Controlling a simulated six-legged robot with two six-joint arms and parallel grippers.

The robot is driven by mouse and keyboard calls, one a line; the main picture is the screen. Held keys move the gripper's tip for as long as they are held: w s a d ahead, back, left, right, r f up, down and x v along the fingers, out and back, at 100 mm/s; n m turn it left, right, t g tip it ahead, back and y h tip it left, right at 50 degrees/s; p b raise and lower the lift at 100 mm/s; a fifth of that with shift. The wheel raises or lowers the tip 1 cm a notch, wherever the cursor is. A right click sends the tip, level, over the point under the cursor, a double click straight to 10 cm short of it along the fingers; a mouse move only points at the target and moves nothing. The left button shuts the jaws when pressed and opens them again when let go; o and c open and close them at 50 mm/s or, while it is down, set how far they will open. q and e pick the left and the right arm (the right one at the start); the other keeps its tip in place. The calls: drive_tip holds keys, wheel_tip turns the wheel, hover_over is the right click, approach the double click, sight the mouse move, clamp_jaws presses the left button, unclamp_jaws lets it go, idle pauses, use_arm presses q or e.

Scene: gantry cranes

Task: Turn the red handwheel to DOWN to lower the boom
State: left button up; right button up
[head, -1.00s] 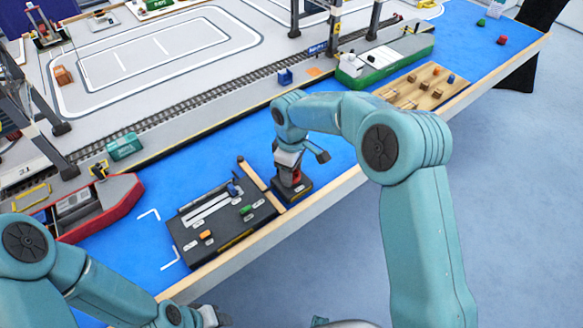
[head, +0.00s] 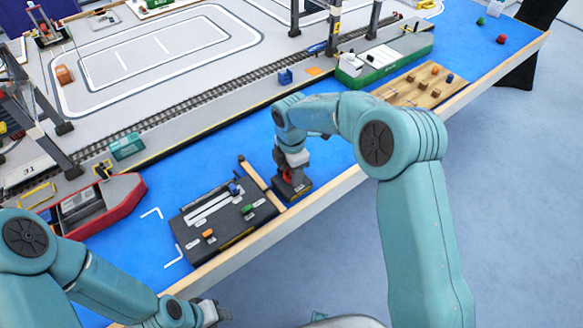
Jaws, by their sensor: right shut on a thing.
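The red handwheel (head: 289,176) sits low on a small dark base (head: 300,190) near the table's front edge, mostly hidden by my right gripper. My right gripper (head: 291,172) points down from above and is shut on the handwheel. Any UP or DOWN marking on the base is hidden or too small to read. My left gripper (head: 216,311) hangs off the table's front edge at the bottom, apart from everything, and its jaws are too unclear to judge. Which crane boom the wheel drives cannot be told.
A dark control panel (head: 222,228) with colored levers lies just left of the handwheel, with a wooden bar (head: 256,180) between. A red boat (head: 118,200), a green boat (head: 385,60) and a wooden peg board (head: 425,88) stand farther off. Blue surface right of the wheel is clear.

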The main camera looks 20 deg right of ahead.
drive_tip(key=shift+w+r+n+p, duration=0.1)
drive_tip(key=shift+n+p, duration=0.1)
drive_tip(key=shift+n, duration=0.75)
drive_tip(key=shift+r+n+p, duration=0.1)
drive_tip(key=shift+n+p, duration=0.05)
drive_tip(key=shift+n, duration=0.8)
drive_tip(key=o, duration=1)
drive_tip(key=shift+o, duration=0.2)
drive_tip(key=shift+f, duration=0.1)
wheel_tip(320, 180, up, 16)
drive_tip(key=shift+r, duration=0.2)
